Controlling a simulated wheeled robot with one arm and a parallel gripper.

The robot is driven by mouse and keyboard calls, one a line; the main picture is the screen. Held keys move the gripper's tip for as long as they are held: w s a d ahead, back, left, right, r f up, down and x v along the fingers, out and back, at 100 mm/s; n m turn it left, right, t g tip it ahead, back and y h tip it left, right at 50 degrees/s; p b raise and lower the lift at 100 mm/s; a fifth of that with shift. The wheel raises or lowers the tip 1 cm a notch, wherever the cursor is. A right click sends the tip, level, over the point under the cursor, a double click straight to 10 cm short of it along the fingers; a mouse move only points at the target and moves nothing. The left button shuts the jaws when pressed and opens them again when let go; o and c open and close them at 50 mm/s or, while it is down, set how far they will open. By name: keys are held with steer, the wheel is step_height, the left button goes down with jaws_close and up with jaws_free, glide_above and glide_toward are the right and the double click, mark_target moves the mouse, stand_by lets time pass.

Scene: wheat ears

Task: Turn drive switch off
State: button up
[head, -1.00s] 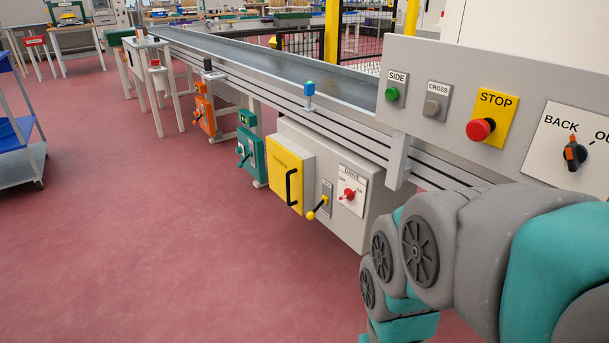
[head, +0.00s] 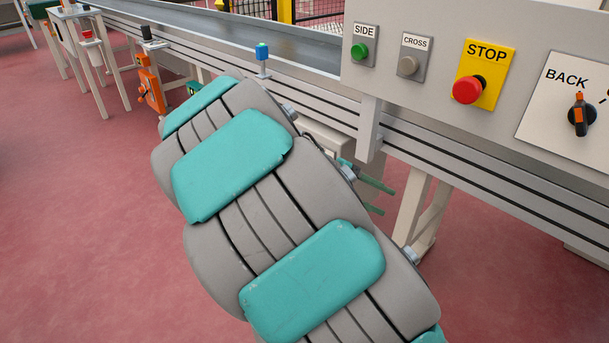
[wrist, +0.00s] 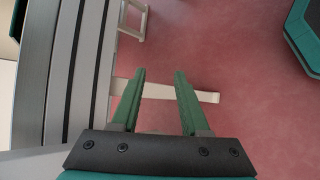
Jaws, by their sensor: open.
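The drive switch, a red knob on a white plate in the earlier head view, is hidden behind my arm now. Only a bit of its pale grey cabinet (head: 325,135) shows past my arm. My gripper (head: 388,201) has green fingers, pointing right below the conveyor rail, beside a pale support leg. In the wrist view my gripper (wrist: 160,74) is open with nothing between the fingers. No switch shows in the wrist view.
The conveyor's side rail (wrist: 75,75) runs close along the left of the wrist view. A pale support leg (head: 412,210) stands near my fingers. Above are a red stop button (head: 468,90) and a back selector (head: 580,115). Red floor lies open at left.

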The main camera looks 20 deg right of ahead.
steer(key=w+f+n+t+h+b, duration=0.1)
steer(key=w+f+n+t+h, duration=0.15)
steer(key=w, duration=0.65)
steer(key=w+f+n+t+h+b, duration=0.1)
steer(key=w+f+n+h, duration=0.15)
steer(key=w, duration=0.55)
steer(key=w+a+f+n+t+h, duration=0.1)
steer(key=w+a+f+n+t, duration=0.65)
steer(key=w+f, duration=0.45)
steer(key=r+x, duration=0.1)
steer(key=x, duration=0.5)
steer(key=shift+w+d+m+g+b, duration=0.2)
steer(key=shift+w+m+g+b, duration=0.15)
steer(key=shift+w+b, duration=0.1)
steer(key=shift+r, duration=0.1)
jaws_close()
